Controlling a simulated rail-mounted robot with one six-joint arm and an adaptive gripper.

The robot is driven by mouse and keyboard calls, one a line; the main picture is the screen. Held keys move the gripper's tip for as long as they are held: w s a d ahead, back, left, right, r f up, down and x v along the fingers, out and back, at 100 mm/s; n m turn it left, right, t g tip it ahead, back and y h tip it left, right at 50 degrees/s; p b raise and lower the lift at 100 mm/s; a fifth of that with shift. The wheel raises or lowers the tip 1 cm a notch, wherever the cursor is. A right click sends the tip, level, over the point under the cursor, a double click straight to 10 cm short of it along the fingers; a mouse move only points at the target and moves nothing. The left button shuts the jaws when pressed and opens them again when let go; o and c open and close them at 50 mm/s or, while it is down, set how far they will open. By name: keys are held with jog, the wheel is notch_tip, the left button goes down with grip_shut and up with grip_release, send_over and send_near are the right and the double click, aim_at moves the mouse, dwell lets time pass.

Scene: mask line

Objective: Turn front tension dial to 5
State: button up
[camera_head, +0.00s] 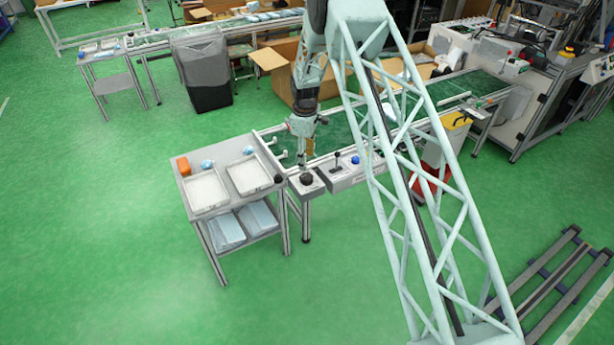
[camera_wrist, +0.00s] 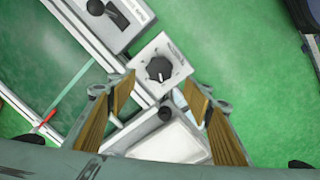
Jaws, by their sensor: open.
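The front tension dial (camera_wrist: 158,69) is a black round knob on a small pale box (camera_wrist: 176,52) with printed scale marks. The marks are too small to read, so its setting cannot be told. The dial also shows in the head view (camera_head: 306,179), at the end of the conveyor beside the tray table. My gripper (camera_wrist: 163,88) is open and empty. In the wrist view its two tan-padded fingers stand apart, with the dial just beyond the gap between their tips. In the head view my gripper (camera_head: 302,160) hangs above the dial, apparently apart from it.
A lever box (camera_wrist: 108,14) stands close beside the dial box. A blue button (camera_head: 355,160) lies farther right. The tray table (camera_head: 228,205) with white trays and a black knob (camera_head: 278,179) is at the left. The conveyor (camera_head: 335,138) runs behind. The floor in front is clear.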

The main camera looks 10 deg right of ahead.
aim_at(307, 177)
jog(key=shift+w+d+f+b, duration=0.15)
jog(key=shift+f+b, duration=0.1)
jog(key=shift+f, duration=2.35)
jog(key=shift+w+f+b, duration=0.1)
jog(key=shift+f+b, duration=0.1)
jog(key=shift+f, duration=2.4)
jog(key=c, duration=0.8)
